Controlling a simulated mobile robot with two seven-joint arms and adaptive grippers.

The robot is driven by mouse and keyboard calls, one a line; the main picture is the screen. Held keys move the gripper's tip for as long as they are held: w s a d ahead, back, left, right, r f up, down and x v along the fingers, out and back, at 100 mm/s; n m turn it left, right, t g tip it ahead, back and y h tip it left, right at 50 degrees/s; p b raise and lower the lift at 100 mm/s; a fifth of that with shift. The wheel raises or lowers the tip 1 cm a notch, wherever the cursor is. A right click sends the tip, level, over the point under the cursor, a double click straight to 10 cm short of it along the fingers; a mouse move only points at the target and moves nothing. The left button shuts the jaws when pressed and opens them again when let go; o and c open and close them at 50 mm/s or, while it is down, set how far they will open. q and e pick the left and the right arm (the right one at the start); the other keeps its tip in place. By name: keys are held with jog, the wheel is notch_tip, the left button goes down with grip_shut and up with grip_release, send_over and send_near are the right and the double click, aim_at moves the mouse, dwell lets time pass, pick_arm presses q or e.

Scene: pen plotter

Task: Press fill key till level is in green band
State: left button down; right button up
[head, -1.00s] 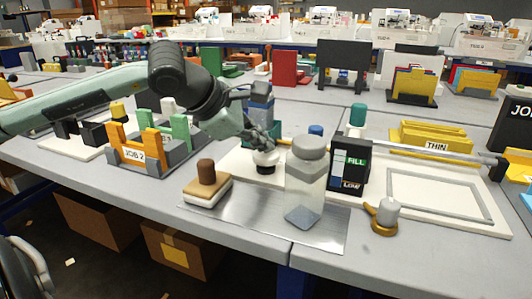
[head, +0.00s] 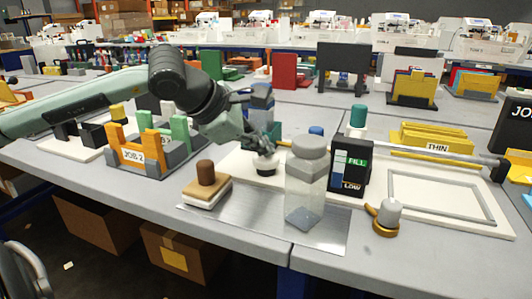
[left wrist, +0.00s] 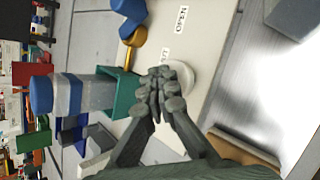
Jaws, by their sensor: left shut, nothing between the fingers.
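My right gripper is not in view.
A clear jar with a grey lid (head: 305,187) stands just right of the key on a metal sheet (head: 246,216). A brown-handled block (head: 206,185) sits front left. Orange JOB 2 holder (head: 137,152) stands below my arm. A brass-based grey knob (head: 386,218) is at right.

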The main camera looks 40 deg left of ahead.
aim_at(262, 159)
pick_arm(q)
jog(key=shift+r+p, duration=0.5)
jog(key=shift+r, duration=0.6)
notch_tip(262, 159, up, 5)
jog(key=shift+p, duration=1.25)
jog(key=shift+s+f, duration=0.1)
